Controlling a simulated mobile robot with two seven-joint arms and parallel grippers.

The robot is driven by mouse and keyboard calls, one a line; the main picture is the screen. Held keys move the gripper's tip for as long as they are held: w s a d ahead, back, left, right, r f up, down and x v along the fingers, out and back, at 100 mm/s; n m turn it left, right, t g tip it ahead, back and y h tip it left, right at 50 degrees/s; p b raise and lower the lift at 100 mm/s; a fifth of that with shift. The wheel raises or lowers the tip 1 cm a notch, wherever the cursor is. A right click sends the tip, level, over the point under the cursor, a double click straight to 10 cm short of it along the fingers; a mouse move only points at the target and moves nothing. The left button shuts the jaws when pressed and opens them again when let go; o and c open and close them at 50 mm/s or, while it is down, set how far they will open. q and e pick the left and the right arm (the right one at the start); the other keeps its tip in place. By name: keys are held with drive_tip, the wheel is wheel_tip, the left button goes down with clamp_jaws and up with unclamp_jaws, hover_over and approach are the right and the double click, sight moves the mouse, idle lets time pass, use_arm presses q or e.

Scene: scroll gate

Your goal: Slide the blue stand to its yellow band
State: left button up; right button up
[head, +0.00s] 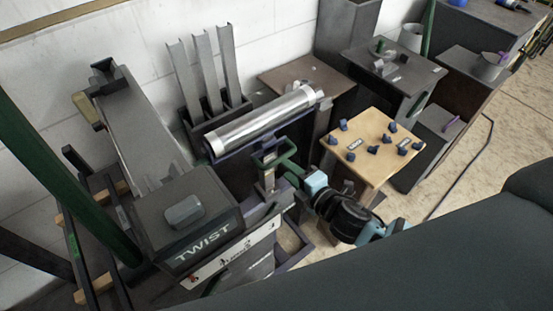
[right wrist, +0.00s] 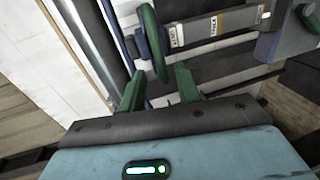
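A dark blue stand (head: 238,160) carries a long silver cylinder (head: 262,120) in the middle of the head view. A green handle (head: 268,157) stands at its front side. In the right wrist view, the green handle (right wrist: 151,42) lies beside a blue upright, in front of a dark bar (right wrist: 215,27) with several small labels. My right gripper (head: 289,170) is at the handle. Its two green fingers (right wrist: 161,88) are apart, with the handle's lower end between or just beyond them; contact is not clear. I cannot make out the yellow band for certain. My left gripper is out of view.
A dark box marked TWIST (head: 190,215) stands at the front left. A wooden tabletop (head: 345,150) with several blue pieces is to the right. Grey upright channels (head: 205,75) stand behind the cylinder. Open floor (head: 470,185) shows at the right.

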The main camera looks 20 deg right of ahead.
sight(277, 159)
drive_tip(key=shift+x, duration=3.1)
clamp_jaws()
